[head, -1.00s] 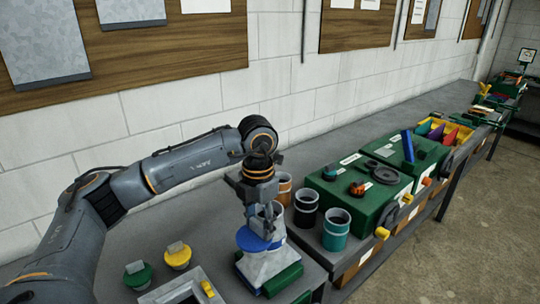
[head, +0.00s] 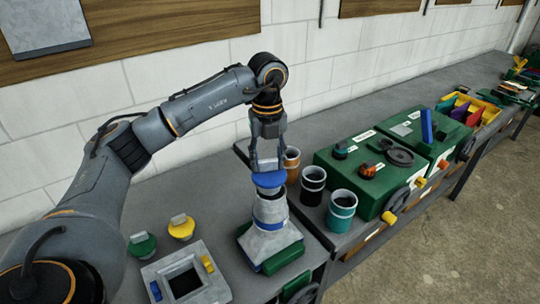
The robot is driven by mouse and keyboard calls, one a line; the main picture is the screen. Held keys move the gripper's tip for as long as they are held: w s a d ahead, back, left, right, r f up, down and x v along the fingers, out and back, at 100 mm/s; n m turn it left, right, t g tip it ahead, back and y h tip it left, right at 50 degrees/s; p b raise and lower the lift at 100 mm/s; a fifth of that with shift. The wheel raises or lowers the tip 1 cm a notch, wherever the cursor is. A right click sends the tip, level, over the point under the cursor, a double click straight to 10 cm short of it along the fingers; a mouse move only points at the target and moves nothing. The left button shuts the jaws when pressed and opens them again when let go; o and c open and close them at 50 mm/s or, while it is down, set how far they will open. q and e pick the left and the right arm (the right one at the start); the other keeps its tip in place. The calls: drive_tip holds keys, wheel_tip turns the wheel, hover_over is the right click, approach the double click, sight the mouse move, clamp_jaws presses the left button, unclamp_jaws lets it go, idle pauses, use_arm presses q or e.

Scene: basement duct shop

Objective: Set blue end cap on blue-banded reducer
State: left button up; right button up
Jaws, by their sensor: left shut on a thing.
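The blue end cap (head: 269,180) is a blue disc with a light grey grip on top. My left gripper (head: 267,163) points down and is shut on that grip. The blue-banded reducer (head: 270,208) stands upright below, grey, with a narrow top, a blue band and a flared base. The cap is over the reducer's top and hides its rim. I cannot tell whether cap and rim touch. My right gripper is not in view.
The reducer stands on a green base (head: 284,258). Green (head: 142,245) and yellow (head: 181,228) caps lie left, near a grey square frame (head: 188,281). Orange-banded (head: 291,166), black (head: 313,187) and teal (head: 342,212) cylinders stand right, before a green box (head: 372,195).

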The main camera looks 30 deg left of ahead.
sight(270, 170)
use_arm(q)
drive_tip(key=f, duration=0.1)
drive_tip(key=f+b, duration=0.1)
drive_tip(key=shift+w+f, duration=0.4)
drive_tip(key=shift+w+f+b, duration=0.15)
drive_tip(key=shift+f+b, duration=0.35)
drive_tip(key=shift+f, duration=0.2)
drive_tip(key=shift+r, duration=0.1)
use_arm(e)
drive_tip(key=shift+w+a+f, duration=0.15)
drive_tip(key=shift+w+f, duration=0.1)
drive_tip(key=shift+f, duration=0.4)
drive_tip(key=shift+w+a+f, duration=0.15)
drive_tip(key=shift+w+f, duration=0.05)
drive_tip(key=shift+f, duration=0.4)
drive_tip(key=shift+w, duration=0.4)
use_arm(q)
drive_tip(key=shift+f+b, duration=0.4)
drive_tip(key=shift+f, duration=0.25)
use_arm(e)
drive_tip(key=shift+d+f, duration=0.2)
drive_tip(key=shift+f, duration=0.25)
